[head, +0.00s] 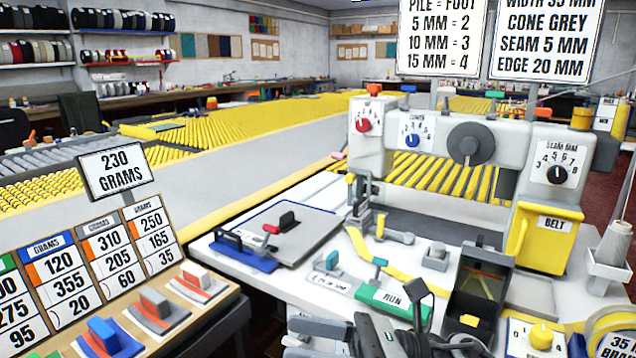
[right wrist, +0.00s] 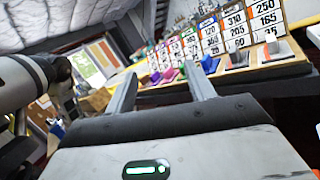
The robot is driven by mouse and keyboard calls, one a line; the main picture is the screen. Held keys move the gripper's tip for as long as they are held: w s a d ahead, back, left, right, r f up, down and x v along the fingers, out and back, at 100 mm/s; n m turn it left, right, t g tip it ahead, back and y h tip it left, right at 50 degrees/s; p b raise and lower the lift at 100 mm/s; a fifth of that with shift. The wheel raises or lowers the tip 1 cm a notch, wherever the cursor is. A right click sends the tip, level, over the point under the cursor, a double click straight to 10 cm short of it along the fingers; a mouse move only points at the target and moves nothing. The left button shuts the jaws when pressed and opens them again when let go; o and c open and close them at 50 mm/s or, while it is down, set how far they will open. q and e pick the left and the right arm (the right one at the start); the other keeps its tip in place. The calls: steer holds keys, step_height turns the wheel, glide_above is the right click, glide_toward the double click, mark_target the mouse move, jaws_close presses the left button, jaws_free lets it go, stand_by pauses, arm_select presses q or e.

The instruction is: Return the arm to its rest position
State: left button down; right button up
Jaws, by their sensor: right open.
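My right gripper (head: 300,339) shows low in the middle of the head view, partly cut off by the bottom edge, with its fingers pointing left. In the right wrist view its two grey fingers (right wrist: 163,84) stand apart with nothing between them. The gripper is beside the front edge of the white machine table and holds nothing. The sample rack (head: 219,318) lies to its left, and the rack's cards also show beyond the fingertips in the right wrist view (right wrist: 236,30). My left gripper is not in view.
The binding machine (head: 440,150) stands on the white table, with a yellow BELT box (head: 545,238), a green RUN block (head: 393,301) and a dark screen box (head: 482,285). A clamp plate (head: 285,235) lies at left. A 230 GRAMS sign (head: 117,168) stands above the rack.

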steer(key=w+d+f+m+t+h, duration=0.1)
steer(key=d+f+m+t+h, duration=0.3)
steer(key=m, duration=0.8)
steer(key=d+f+m+t+h+p, duration=0.1)
steer(key=d+f+m+t+h, duration=0.2)
steer(key=m+t, duration=0.65)
steer(key=w+d+f+m+t+h, duration=0.1)
steer(key=d+f+m+t+h, duration=0.3)
steer(key=m, duration=1)
steer(key=s+d+f+m+g+h, duration=0.3)
steer(key=s+f+m+g+h, duration=0.3)
steer(key=s+f+m, duration=0.5)
step_height(320, 180, down, 2)
steer(key=shift+s+d+f+m+g+p, duration=0.1)
steer(key=shift+s+d+m+g+p, duration=0.15)
steer(key=shift+m+g, duration=0.6)
steer(key=shift+c, duration=0.3)
